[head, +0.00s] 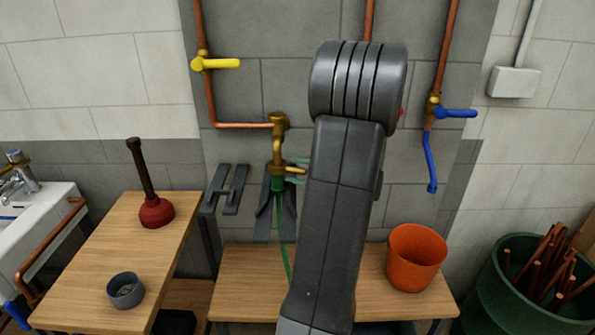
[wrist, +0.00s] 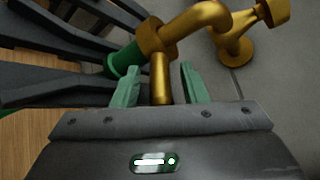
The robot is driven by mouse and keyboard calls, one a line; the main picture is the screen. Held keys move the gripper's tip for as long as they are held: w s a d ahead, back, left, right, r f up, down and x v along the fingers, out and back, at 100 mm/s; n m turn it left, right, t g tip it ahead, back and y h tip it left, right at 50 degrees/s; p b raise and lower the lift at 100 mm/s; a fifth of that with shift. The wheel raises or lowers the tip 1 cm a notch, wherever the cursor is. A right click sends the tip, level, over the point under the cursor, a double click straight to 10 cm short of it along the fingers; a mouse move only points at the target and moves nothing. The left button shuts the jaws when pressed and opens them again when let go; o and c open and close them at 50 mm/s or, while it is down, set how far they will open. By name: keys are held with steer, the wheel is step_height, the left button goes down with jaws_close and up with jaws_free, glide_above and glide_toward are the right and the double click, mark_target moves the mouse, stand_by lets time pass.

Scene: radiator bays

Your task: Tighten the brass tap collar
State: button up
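The brass tap (head: 277,123) comes off the wall pipe, and its spout points down to a green hose fitting (head: 277,184). The brass collar (wrist: 151,35) sits between spout and green fitting (wrist: 122,62) in the wrist view. A short brass bar (wrist: 161,84) sticks out from the collar towards my gripper. My gripper (wrist: 161,68) has its two pale green fingers apart, one each side of the bar. A gap shows on both sides. In the head view my gripper (head: 299,171) is at the collar's right, partly hidden by my arm.
Dark grey wall brackets (head: 226,189) stand close left of and behind the hose fitting. A green hose (head: 283,245) hangs to the wooden bench (head: 245,285). An orange bucket (head: 416,258) stands on the bench's right. A plunger (head: 155,211) stands on the left table.

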jaws_close()
